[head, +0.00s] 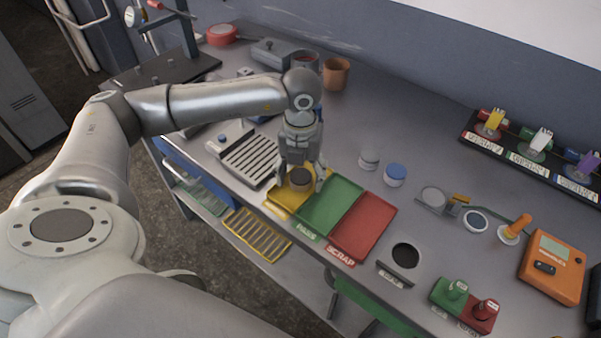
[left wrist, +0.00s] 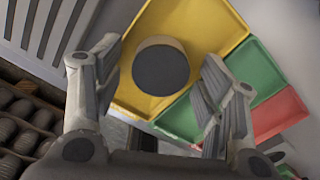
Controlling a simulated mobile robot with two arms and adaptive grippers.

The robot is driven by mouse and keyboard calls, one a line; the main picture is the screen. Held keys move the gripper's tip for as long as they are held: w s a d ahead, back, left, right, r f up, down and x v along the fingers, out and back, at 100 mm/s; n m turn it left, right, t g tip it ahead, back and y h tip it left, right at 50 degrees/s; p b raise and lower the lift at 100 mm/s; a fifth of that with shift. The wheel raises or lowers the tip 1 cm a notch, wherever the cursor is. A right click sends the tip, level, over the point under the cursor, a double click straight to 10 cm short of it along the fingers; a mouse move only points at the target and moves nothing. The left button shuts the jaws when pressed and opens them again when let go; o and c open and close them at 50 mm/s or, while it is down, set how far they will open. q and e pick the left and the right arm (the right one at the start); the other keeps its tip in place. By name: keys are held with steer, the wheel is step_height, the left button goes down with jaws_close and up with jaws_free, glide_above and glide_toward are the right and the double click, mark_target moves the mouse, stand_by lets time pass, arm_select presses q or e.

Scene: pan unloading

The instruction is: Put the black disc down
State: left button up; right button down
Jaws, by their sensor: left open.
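The black disc (head: 300,181) is a short round piece with a dark top and a tan side. It lies on the yellow tray (head: 279,204), left of the green tray marked PASS. In the left wrist view the disc (left wrist: 160,72) shows flat on the yellow tray (left wrist: 205,22), between and beyond the fingertips. My left gripper (head: 301,172) points down over it with fingers spread on both sides; its two fingers (left wrist: 160,65) show gaps to the disc in the wrist view. My right gripper is not in view.
The green tray (head: 331,205) and red SCRAP tray (head: 364,226) adjoin on the right. A grey slotted rack (head: 248,157) stands left. White and blue-topped jars (head: 395,174) stand behind. A black round spot (head: 405,255) is on the bench.

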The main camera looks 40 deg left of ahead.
mark_target(300, 177)
arm_select(q)
steer(key=shift+r, duration=0.1)
steer(key=shift+r+p, duration=0.25)
steer(key=shift+p, duration=0.05)
step_height(300, 177, up, 12)
steer(key=b, duration=0.1)
steer(key=shift+f+b, duration=0.15)
steer(key=shift+b, duration=0.2)
